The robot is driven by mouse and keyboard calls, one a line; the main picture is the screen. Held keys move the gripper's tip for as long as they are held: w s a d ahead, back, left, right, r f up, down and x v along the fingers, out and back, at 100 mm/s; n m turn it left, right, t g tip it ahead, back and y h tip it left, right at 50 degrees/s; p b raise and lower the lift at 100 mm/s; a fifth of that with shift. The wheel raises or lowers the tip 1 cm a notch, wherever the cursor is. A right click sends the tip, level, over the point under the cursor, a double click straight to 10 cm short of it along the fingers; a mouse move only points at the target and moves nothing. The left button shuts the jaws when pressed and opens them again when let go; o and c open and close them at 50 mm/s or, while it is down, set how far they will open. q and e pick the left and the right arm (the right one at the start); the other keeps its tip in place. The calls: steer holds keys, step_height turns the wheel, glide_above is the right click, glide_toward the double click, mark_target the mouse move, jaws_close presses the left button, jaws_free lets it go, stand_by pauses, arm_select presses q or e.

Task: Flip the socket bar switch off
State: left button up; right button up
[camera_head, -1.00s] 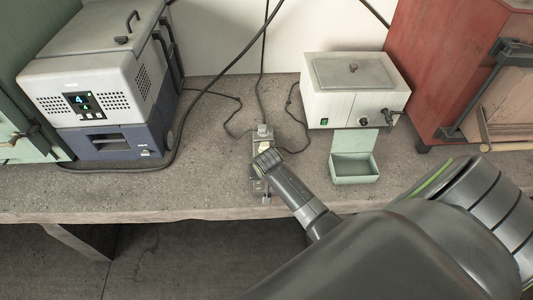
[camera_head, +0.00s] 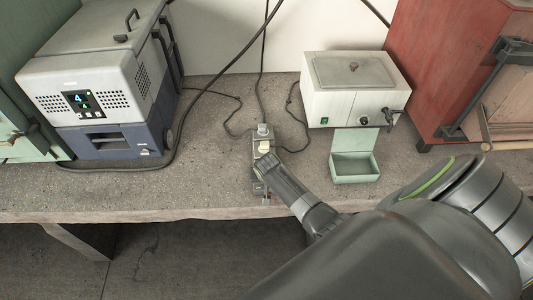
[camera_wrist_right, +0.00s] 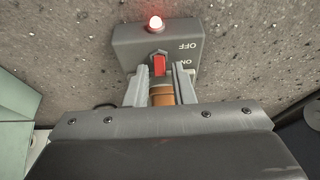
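The grey socket bar (camera_head: 258,140) lies on the bench, front to back, with plugs at its far part. My right gripper (camera_head: 263,178) hangs over its near part and hides some of it. In the right wrist view the bar's switch end (camera_wrist_right: 125,42) shows a red switch lever (camera_wrist_right: 158,66), upside-down OFF and ON labels and a glowing red lamp (camera_wrist_right: 155,23). The lever is beside the ON label. The right gripper (camera_wrist_right: 160,82) is open, with one finger on each side of the lever's line; contact cannot be told. My left gripper is not in view.
A grey-blue machine (camera_head: 85,90) with a lit display stands at the left. A white lidded box (camera_head: 345,100) and a green open box (camera_head: 355,168) stand right of the bar. Cables run behind the bar. The bench's front edge (camera_head: 160,214) is close.

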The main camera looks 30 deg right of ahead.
jaws_close()
steer(key=shift+s+a+f+t, duration=0.1)
steer(key=shift+s+a+t, duration=0.1)
steer(key=shift+t, duration=0.2)
steer(key=shift+s+a+f+t+h+b, duration=0.1)
steer(key=shift+s+f+t+h+b, duration=0.1)
steer(key=shift+t+h+b, duration=0.4)
steer(key=t+b, duration=0.1)
steer(key=b, duration=0.2)
steer(key=t+h+b, duration=0.1)
steer(key=b, duration=0.2)
steer(key=s+t+h+b, duration=0.1)
steer(key=t+b, duration=0.1)
steer(key=b, duration=0.1)
steer(key=shift+a+f, duration=0.3)
steer(key=shift+f, duration=0.1)
steer(key=shift+s+a+r+t+h+b, duration=0.15)
steer(key=shift+t+h+b, duration=0.25)
steer(key=shift+b, duration=0.85)
steer(key=shift+r, duration=0.1)
